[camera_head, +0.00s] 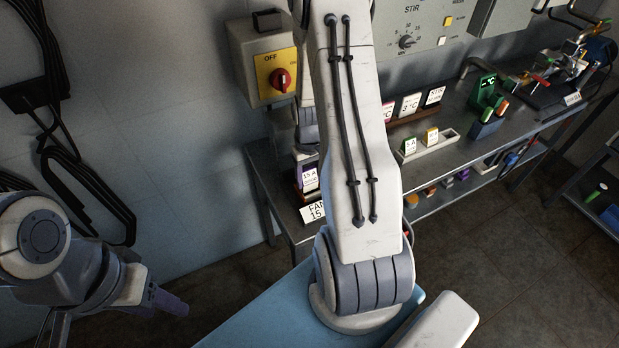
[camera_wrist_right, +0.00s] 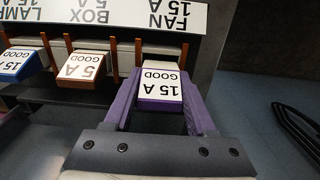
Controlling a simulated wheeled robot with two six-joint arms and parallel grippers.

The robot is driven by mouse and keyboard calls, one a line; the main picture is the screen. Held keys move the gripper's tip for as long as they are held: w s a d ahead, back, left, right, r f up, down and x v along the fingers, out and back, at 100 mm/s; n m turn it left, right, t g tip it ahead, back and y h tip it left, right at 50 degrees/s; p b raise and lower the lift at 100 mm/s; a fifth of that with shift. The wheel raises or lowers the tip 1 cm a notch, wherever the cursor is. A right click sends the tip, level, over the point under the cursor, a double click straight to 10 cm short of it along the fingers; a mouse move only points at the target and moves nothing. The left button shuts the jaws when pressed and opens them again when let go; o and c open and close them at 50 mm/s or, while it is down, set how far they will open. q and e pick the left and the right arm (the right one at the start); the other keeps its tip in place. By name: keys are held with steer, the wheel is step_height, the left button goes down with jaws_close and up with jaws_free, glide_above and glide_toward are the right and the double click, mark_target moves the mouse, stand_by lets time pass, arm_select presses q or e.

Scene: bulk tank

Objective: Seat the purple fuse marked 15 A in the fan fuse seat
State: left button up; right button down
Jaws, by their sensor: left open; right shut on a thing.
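The purple fuse (camera_wrist_right: 158,104), with a white label reading 15 A GOOD, is between the fingers of my right gripper (camera_wrist_right: 161,66) in the right wrist view. My right gripper is shut on it. The fuse is in line with the FAN 15 A sign (camera_wrist_right: 176,14), at the fan position of the row. I cannot tell whether it is fully in the seat. In the head view the fuse label (camera_head: 309,178) shows just above the FAN sign (camera_head: 314,212); my right arm hides much around it. My left gripper (camera_head: 168,301) is open and empty at lower left.
Beside it in the wrist view are a 5 A fuse (camera_wrist_right: 82,67) under BOX and a blue 15 A fuse (camera_wrist_right: 15,62) under LAMP. A white tray (camera_head: 436,147) with fuses stands on the bench.

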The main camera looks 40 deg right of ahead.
steer(key=shift+c, duration=1)
jaws_free()
steer(key=shift+s+f, duration=0.2)
steer(key=shift+f, duration=0.15)
arm_select(q)
steer(key=shift+f, duration=0.1)
arm_select(e)
steer(key=shift+r, duration=0.15)
